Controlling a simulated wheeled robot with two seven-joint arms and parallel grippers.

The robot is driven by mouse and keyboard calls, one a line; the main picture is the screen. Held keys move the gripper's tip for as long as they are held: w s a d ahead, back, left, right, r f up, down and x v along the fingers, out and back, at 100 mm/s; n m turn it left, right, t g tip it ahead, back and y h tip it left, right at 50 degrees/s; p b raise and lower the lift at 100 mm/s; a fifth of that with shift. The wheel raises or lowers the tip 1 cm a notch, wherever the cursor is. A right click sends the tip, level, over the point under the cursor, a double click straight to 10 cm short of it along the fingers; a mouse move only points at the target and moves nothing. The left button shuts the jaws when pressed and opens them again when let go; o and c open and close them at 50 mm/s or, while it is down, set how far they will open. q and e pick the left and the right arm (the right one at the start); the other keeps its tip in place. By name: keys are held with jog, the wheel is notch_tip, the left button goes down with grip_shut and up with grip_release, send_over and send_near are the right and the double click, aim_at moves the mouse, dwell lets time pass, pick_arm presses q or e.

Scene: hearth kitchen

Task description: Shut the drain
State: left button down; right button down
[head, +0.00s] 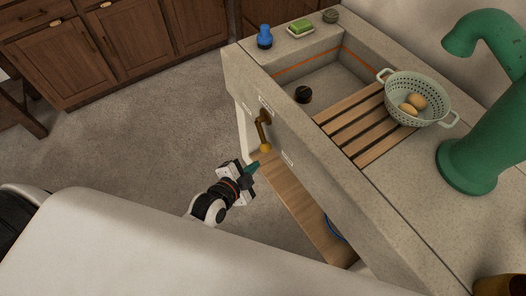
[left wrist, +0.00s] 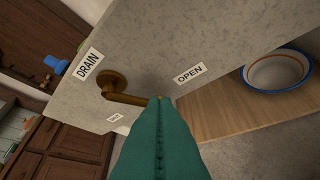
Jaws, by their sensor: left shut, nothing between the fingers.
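The brass drain lever (head: 261,130) is on the front face of the stone sink unit and hangs roughly downward, with a yellowish knob at its end. In the left wrist view the lever (left wrist: 125,97) runs from its round pivot towards my fingertips, which hide its end. A "DRAIN" label (left wrist: 88,63) is by the pivot, an "OPEN" label (left wrist: 189,74) to the right, and a small unreadable label (left wrist: 115,117) below. My left gripper (head: 253,168), with teal fingers (left wrist: 160,100), is shut and empty just below the knob; I cannot tell whether they touch. My right gripper is not in view.
The sink basin (head: 328,82) holds a dark round thing (head: 303,95). A colander (head: 441,107) with eggs stands on a slatted rack (head: 352,122). A green tap (head: 468,165) rises at right. A wooden shelf (head: 300,205) below holds a bowl (left wrist: 277,72). Floor left is clear.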

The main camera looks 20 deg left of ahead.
pick_arm(q)
send_near(269, 147)
jog(key=w+d, duration=0.3)
jog(key=shift+w+a+f+b, duration=0.25)
jog(key=shift+w+a+f, duration=0.15)
jog(key=shift+w+f, duration=0.2)
jog(key=shift+w+a+f+b, duration=0.25)
jog(key=shift+w+a+f, duration=0.15)
jog(key=shift+w+f, duration=0.15)
jog(key=shift+f, duration=0.15)
